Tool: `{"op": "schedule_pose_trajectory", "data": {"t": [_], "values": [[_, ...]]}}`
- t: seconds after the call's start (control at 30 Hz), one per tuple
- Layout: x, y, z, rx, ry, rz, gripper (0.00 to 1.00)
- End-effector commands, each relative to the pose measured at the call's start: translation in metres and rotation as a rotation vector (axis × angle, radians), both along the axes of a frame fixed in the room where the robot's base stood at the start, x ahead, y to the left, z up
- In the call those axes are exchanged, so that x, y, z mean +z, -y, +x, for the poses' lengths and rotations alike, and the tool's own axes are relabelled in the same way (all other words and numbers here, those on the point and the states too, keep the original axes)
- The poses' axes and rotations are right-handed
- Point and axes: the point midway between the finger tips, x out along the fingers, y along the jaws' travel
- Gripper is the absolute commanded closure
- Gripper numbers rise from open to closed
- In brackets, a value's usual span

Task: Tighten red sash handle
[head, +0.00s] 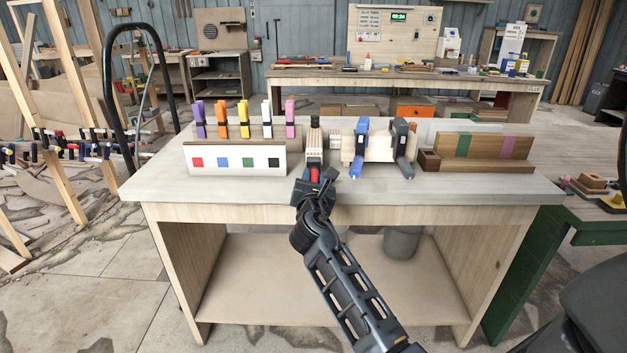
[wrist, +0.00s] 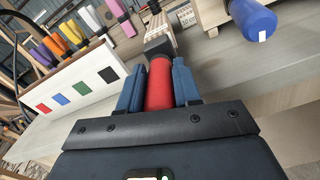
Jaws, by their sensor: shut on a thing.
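The red sash handle (wrist: 159,84) is a red cylinder seen in the wrist view, below a dark clamp part. My gripper (wrist: 158,88) is shut on it, with one blue finger on each side. In the head view the red handle (head: 315,174) shows as a small red patch at the front of a laminated wood block (head: 314,150), with my gripper (head: 316,184) around it. A blue clamp (head: 358,150) and a dark grey clamp (head: 402,150) stand to the right on a wooden block. Whether the red handle's clamp is tight cannot be seen.
A white board (head: 237,161) with colored squares stands left on the workbench (head: 150,181). Several colored clamps stand behind it, among them a purple one (head: 198,119). A wooden rack (head: 478,150) with green and pink strips stands right. The bench's front strip is mostly clear.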

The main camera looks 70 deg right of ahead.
Motion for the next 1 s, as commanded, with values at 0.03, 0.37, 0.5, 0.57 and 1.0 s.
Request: {"op": "schedule_pose_trajectory", "data": {"t": [0.03, 0.37, 0.5, 0.57, 1.0], "values": [[-0.0010, -0.0006, 0.0003, 0.001, 0.024, 0.010, 0.97], [-0.0028, -0.0005, -0.0004, 0.002, 0.270, 0.112, 0.97], [-0.0031, -0.0003, -0.0008, 0.002, 0.394, 0.162, 0.97], [-0.0034, -0.0005, -0.0006, 0.003, 0.446, 0.185, 0.98], [-0.0055, 0.0007, -0.0024, 0.001, 0.834, 0.344, 0.98]]}}
